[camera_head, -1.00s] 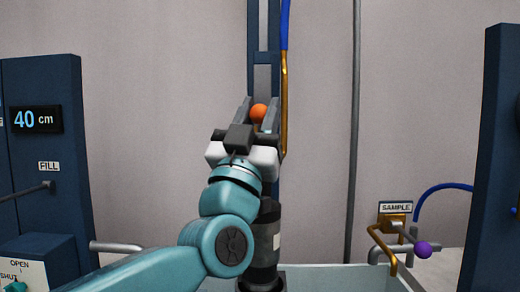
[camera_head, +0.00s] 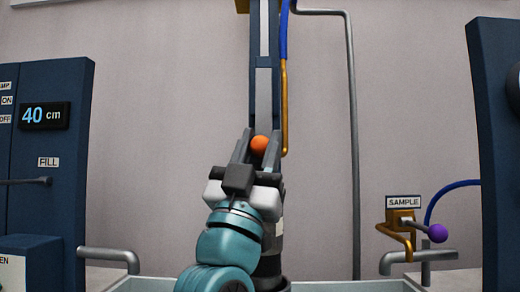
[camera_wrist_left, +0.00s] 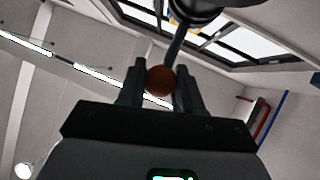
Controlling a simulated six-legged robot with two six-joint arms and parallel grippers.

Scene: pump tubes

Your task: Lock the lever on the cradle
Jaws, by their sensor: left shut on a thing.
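An orange ball knob (camera_head: 259,144) sits between the two grey fingers of my left gripper (camera_head: 255,148), in front of the tall blue column (camera_head: 264,50). The gripper is shut on this knob. In the left wrist view the knob (camera_wrist_left: 160,80) shows between the fingertips, and a dark rod (camera_wrist_left: 175,45), seemingly the lever, runs from it up to a dark round part (camera_wrist_left: 185,8). In the head view the rod is hidden behind the knob and gripper. I cannot make out the cradle clearly. My right gripper is not in view.
A blue panel with a "40 cm" display (camera_head: 44,116) stands at the left. A sample tap with a purple knob (camera_head: 437,233) and a blue cabinet (camera_head: 495,150) are at the right. A brass tube (camera_head: 284,105) hangs close right of the column. A pale basin rim (camera_head: 345,285) lies below.

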